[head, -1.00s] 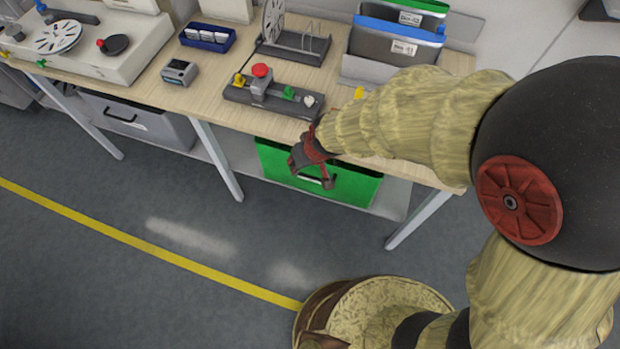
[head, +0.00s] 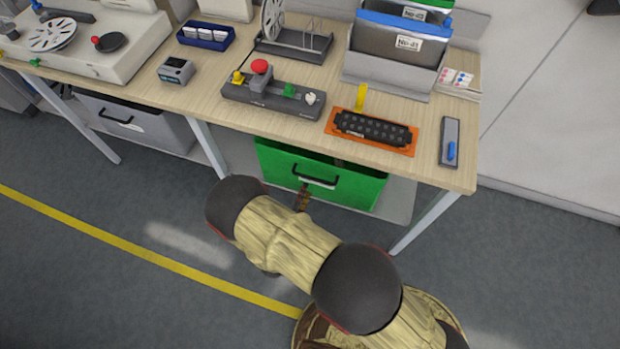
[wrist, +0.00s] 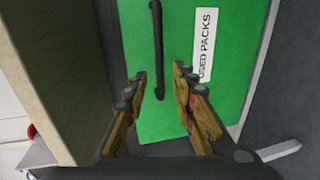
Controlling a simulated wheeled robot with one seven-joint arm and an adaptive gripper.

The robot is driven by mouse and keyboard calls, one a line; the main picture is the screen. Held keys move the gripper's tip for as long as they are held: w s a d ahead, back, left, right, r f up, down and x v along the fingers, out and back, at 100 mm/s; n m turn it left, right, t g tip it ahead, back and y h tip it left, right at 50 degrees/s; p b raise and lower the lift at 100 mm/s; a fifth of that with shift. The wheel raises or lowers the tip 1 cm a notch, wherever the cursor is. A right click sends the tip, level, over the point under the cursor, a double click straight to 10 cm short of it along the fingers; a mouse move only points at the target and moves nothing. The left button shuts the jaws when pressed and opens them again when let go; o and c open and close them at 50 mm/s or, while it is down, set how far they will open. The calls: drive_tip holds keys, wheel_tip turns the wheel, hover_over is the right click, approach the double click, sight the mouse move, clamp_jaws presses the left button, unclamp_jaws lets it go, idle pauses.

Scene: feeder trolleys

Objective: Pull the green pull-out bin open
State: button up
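The green pull-out bin (head: 345,187) sits under the workbench, with a black handle (head: 316,170) and a white label on its front. In the wrist view the green front (wrist: 180,110) fills the middle, the dark handle (wrist: 156,45) runs upright in the picture, and the label reads "USED PACKS". My gripper (wrist: 159,74) is open and empty, one finger on each side of the handle's lower end in the picture; I cannot tell if they touch it. In the head view my gripper (head: 303,198) shows just below the handle, partly hidden by my arm.
The wooden workbench (head: 215,100) overhangs the bin and carries a button box (head: 272,97), an orange tray (head: 372,132) and file bins. A table leg (head: 425,218) stands right of the bin, another (head: 212,150) left. The floor in front is clear apart from my body.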

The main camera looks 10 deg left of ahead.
sight(310, 177)
drive_tip(key=b+x, duration=0.2)
drive_tip(key=x, duration=0.5)
drive_tip(key=shift+w+d, duration=0.1)
drive_tip(key=shift+w, duration=0.15)
drive_tip(key=shift+c, duration=0.3)
clamp_jaws()
idle(0.4)
